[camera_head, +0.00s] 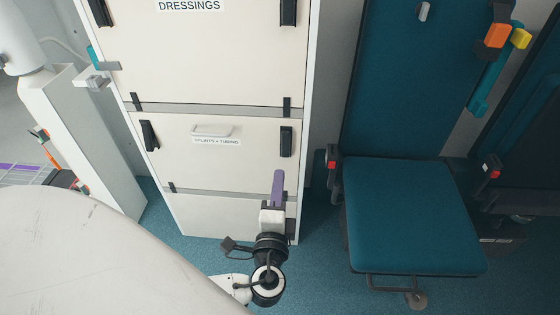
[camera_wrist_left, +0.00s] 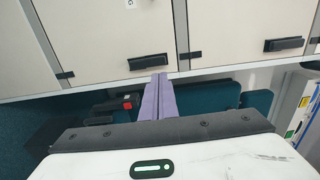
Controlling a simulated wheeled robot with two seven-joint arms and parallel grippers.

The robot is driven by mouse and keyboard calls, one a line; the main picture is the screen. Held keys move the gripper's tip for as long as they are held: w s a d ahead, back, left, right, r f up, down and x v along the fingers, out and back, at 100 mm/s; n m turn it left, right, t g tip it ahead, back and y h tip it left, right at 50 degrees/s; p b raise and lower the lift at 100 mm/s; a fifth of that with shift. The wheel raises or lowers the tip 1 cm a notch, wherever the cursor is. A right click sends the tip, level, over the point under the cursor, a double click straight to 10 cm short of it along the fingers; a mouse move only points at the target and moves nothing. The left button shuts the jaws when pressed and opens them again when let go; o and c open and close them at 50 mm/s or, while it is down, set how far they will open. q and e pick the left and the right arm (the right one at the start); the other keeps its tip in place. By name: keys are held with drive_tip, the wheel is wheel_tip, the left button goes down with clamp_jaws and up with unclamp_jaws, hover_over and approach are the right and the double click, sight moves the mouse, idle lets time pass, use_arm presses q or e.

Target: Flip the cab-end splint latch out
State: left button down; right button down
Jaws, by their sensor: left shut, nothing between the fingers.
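The splints and tubing door (camera_head: 218,158) is a cream panel with a white handle (camera_head: 211,130) in the head view. It has a black latch on its left side (camera_head: 149,135) and another on its right side (camera_head: 286,139). I cannot tell which of them is at the cab end. My left gripper (camera_head: 278,183), with purple fingers, is shut and empty just below the right latch. In the left wrist view the shut fingers (camera_wrist_left: 158,93) point at a black latch (camera_wrist_left: 148,62), with a small apparent gap. My right gripper is not in view.
The dressings door (camera_head: 215,55) is above, with black latches at its sides. A teal seat (camera_head: 410,215) with a red buckle (camera_head: 332,163) stands right of the cabinet. A white post (camera_head: 85,140) stands to its left. Some blue floor (camera_head: 325,265) shows between cabinet and seat.

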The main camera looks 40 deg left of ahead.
sight(284, 137)
use_arm(q)
drive_tip(key=b+x, duration=0.1)
drive_tip(key=x, duration=1.1)
drive_tip(key=shift+w+a, duration=0.1)
drive_tip(key=shift+w, duration=0.25)
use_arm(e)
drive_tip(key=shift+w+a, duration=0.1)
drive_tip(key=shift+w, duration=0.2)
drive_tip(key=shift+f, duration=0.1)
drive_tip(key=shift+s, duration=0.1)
